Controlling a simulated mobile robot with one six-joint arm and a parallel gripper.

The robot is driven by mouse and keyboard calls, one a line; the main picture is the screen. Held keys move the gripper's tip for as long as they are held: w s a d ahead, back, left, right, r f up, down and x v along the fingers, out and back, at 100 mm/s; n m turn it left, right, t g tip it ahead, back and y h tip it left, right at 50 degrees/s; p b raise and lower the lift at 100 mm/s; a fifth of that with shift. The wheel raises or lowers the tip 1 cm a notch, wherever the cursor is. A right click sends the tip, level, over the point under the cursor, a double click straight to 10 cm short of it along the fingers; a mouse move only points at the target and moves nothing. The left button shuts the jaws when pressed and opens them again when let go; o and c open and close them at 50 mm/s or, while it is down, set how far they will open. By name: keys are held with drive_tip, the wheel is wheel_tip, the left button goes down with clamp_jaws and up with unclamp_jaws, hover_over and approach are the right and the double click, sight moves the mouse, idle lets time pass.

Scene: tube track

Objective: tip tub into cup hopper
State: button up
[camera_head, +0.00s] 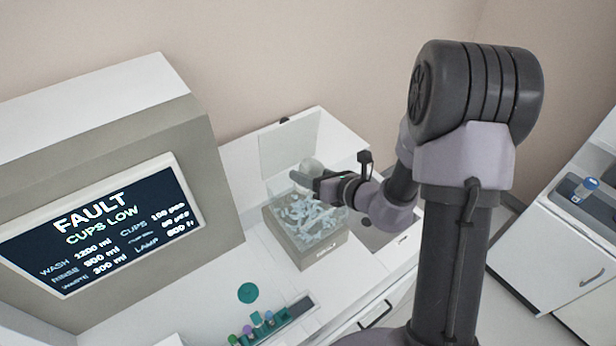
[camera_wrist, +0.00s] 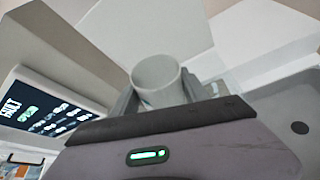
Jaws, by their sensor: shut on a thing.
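The cup hopper (camera_head: 318,255) is a grey-beige box with clear upper walls on the white counter. Many pale blue cups (camera_head: 308,218) lie heaped inside it. Its pale lid (camera_head: 290,146) stands open at the back. My gripper (camera_head: 312,180) is over the hopper, shut on a small whitish tub (camera_head: 311,165), mostly hidden behind the gripper in the head view. In the wrist view the grey round tub (camera_wrist: 157,72) sits between the fingers (camera_wrist: 160,92), its mouth visible. I cannot tell how much is left in it.
A machine with a screen (camera_head: 105,225) reading "FAULT CUPS LOW" stands left of the hopper. A rack of capped tubes (camera_head: 272,324) and a green disc (camera_head: 248,292) are on the counter in front. Another cabinet (camera_head: 560,260) stands at the right.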

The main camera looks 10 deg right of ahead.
drive_tip(key=shift+w+d+f+n+h+b, duration=0.15)
drive_tip(key=shift+n+h+b, duration=0.3)
drive_tip(key=shift+b, duration=0.4)
drive_tip(key=b, duration=0.1)
drive_tip(key=n+h+b, duration=0.1)
drive_tip(key=shift+d+n+t+b, duration=0.25)
drive_tip(key=shift+t+b, duration=0.1)
drive_tip(key=shift+t, duration=0.05)
drive_tip(key=shift+d, duration=0.1)
